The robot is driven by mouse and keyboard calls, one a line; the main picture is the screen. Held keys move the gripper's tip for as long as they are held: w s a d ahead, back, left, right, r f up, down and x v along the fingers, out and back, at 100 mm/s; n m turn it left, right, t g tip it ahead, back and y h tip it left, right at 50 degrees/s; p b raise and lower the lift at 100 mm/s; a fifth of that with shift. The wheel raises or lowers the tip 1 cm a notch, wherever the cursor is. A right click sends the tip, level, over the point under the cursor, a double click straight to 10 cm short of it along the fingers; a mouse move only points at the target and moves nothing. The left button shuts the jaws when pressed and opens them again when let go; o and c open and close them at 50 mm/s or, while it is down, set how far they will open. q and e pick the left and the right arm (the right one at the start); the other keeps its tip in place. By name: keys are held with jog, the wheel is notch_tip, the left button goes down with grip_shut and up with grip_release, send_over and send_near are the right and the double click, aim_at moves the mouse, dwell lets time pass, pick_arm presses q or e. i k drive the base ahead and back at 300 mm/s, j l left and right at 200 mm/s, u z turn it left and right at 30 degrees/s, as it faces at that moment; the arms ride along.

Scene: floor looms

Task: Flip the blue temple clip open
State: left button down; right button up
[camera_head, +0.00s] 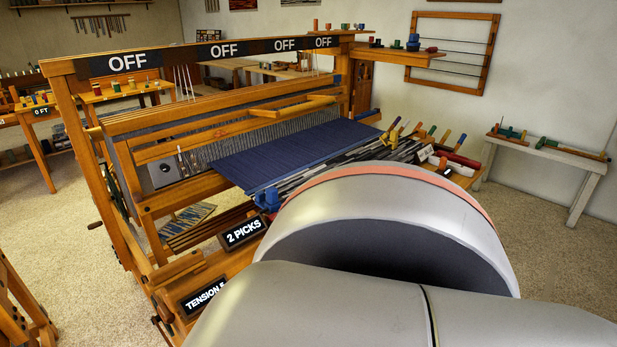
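A wooden floor loom (110,65) fills the middle of the view. Dark blue woven cloth (290,152) is stretched across it. A small blue piece (268,200) sits at the cloth's near left corner, by the front beam; it may be the blue temple clip, but it is too small to tell whether it is open or shut. My large grey arm links cover the lower right and hide part of the loom's front. Neither of my grippers shows.
Several coloured-handled tools (440,137) lie right of the cloth. A pale bench (549,150) stands against the right wall.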

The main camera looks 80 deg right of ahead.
aim_at(260, 199)
jog(key=z, duration=2.65)
